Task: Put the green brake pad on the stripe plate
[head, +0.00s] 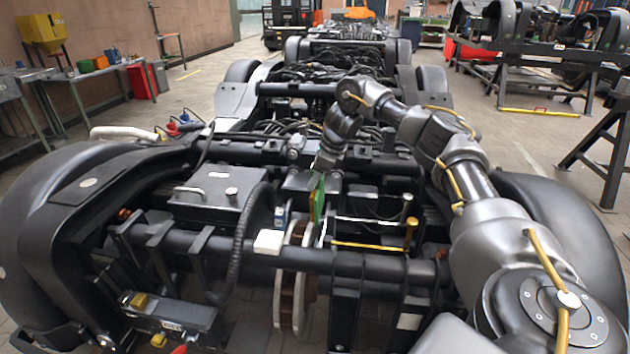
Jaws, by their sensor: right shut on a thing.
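The green brake pad (317,199) stands upright, seen nearly edge-on, at the middle of the bogie, just above the brake disc (291,284). My right gripper (319,181) is shut on the pad; my own wrist and the small size hide most of its fingers. I cannot pick out a plate with stripes for certain. My left gripper is not in this view.
The dark bogie frame (345,262) fills the foreground. A white block (269,242), a black hose (246,235) and a yellow bar (368,246) lie close to the disc. A flat black box (217,190) is left of the pad. A workbench (95,72) stands far left.

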